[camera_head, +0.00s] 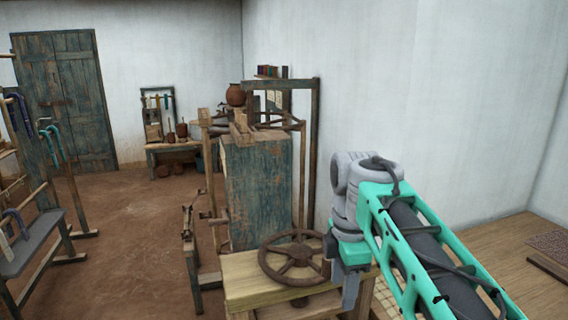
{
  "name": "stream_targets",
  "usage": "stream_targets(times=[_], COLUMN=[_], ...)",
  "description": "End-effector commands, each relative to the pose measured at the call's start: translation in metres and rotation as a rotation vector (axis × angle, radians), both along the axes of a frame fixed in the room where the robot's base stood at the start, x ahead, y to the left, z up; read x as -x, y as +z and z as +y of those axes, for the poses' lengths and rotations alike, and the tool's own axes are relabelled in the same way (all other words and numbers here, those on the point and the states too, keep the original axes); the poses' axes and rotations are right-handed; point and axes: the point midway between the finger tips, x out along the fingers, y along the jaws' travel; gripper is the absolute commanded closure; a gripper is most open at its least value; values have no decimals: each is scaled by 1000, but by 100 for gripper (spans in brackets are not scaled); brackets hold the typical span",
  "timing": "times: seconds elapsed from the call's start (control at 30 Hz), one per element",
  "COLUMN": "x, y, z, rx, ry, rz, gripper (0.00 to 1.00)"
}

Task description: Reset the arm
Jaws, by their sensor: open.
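My arm reaches in from the lower right, with a green lattice link and grey wrist joints. My gripper (341,268) hangs at its end, green with grey fingers, pointing down and open. I see nothing held in it. It is beside the right rim of a brown spoked wheel (295,260) on a wooden bench (248,286). I cannot tell whether the gripper touches the wheel or is only in front of it.
A tall weathered blue-green cabinet (257,190) stands behind the wheel, with a clay pot (235,95) near its top. A white wall (365,85) is behind my arm. Wooden racks (58,170) stand at left. The brown floor (125,225) between is clear.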

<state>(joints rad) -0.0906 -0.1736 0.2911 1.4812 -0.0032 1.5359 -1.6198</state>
Motion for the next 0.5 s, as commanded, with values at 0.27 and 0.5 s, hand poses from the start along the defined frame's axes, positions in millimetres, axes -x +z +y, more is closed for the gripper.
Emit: stream_targets(times=[0.27, 0.5], x=[-16, -34], y=[1, -23], z=[5, 5], rx=[-18, -67], ry=[-288, -733], rz=[-64, -125], gripper=[48, 48])
